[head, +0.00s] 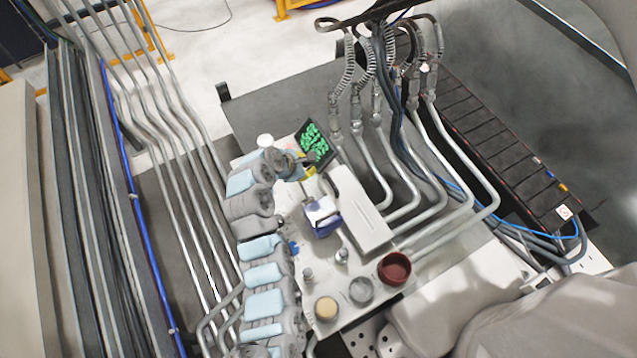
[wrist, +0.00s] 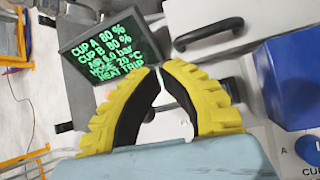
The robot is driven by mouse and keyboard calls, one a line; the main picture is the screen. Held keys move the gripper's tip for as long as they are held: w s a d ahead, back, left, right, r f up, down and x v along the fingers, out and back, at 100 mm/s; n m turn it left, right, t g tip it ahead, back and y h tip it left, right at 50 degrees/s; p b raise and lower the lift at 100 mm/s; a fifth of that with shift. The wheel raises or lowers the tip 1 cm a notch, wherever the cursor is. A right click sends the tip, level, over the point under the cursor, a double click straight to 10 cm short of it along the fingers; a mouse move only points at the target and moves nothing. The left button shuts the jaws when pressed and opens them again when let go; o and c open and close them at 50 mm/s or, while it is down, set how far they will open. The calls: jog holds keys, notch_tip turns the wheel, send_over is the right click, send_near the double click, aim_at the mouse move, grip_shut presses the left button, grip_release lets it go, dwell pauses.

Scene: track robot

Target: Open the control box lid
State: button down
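In the wrist view, a pale grey box with a black bar handle (wrist: 208,32) fills the top; I take it to be the control box. Its top looks closed. In the head view it seems to be the long white box (head: 362,208) on the worktop. My gripper (wrist: 161,70) has two yellow toothed fingers with dark inner pads. The tips come together below the handle, apart from it in the picture, and nothing shows between them. In the head view my gripper (head: 309,171) is small and partly hidden, just left of the box's far end.
A black screen with green text (head: 314,143) stands beside my gripper. A blue container (head: 324,222) stands left of the box. A dark red bowl (head: 394,268), a metal cup (head: 361,291) and a tan-topped jar (head: 326,309) stand near the front. Grey pipes (head: 465,215) run along the right.

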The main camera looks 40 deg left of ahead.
aim_at(323, 181)
jog(key=shift+w+d+f+n+g+h, duration=0.15)
jog(key=shift+w+d+f+n+h, duration=0.2)
jog(key=shift+f, duration=0.95)
jog(key=shift+w+d+f+n+g+h, duration=0.1)
jog(key=shift+w+d+f+g+h, duration=0.2)
jog(key=shift+f, duration=1.05)
jog(key=shift+w+d+f+n+g+h, duration=0.1)
jog(key=shift+w+d+f+n+h, duration=0.3)
jog(key=shift+f, duration=0.9)
jog(key=shift+d+r, duration=0.1)
jog(key=shift+r, duration=0.05)
jog(key=shift+r+p, duration=0.25)
jog(key=shift+p, duration=0.35)
jog(key=shift+g, duration=0.25)
